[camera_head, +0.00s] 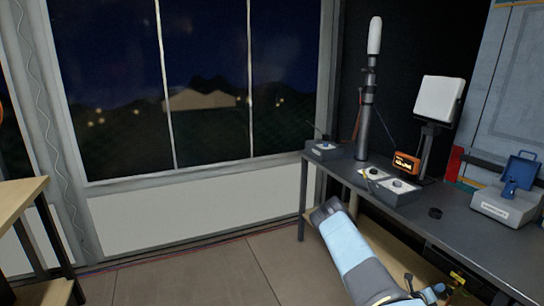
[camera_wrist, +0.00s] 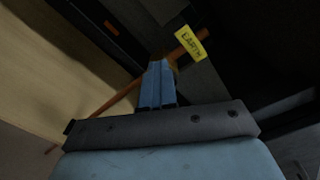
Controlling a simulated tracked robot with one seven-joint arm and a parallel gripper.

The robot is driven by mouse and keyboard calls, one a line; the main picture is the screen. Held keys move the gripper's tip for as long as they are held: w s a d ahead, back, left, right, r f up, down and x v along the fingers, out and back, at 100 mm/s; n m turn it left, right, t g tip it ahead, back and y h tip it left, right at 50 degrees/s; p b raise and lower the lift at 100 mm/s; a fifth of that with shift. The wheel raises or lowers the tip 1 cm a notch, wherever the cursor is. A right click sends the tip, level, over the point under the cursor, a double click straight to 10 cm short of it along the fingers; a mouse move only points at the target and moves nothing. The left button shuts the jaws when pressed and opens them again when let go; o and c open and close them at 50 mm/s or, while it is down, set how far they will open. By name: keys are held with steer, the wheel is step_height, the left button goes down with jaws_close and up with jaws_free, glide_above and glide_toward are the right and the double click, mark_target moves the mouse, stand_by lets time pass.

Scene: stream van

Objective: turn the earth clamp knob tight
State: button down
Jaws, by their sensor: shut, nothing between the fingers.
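The yellow EARTH tag (camera_wrist: 190,43) is readable in the wrist view, just above and right of my fingertips. A small yellow label, probably the same tag, shows below the desk's front edge in the head view (camera_head: 457,277). My gripper (camera_wrist: 158,66) has its two blue fingers together with nothing held between them. An orange-brown bar or cable (camera_wrist: 120,98) runs diagonally behind the fingers. I cannot clearly make out the earth clamp knob; the fingers and shadow cover that area. Whether the fingertips touch anything cannot be told.
The dark desk (camera_head: 405,212) fills the right side. It carries a microphone-like pole (camera_head: 365,110), a white panel light (camera_head: 440,98), an orange clock (camera_head: 405,163) and a blue-lidded box (camera_head: 508,200). A wooden table (camera_head: 20,205) stands at left. The floor (camera_head: 215,275) between is clear.

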steer(key=shift+d+r, duration=0.7)
steer(key=shift+r, duration=0.2)
steer(key=shift+w+a+r, duration=0.1)
steer(key=shift+w+r, duration=0.05)
steer(key=shift+w, duration=0.2)
steer(key=v, duration=0.6)
steer(key=shift+a+f, duration=0.2)
steer(key=shift+f, duration=0.15)
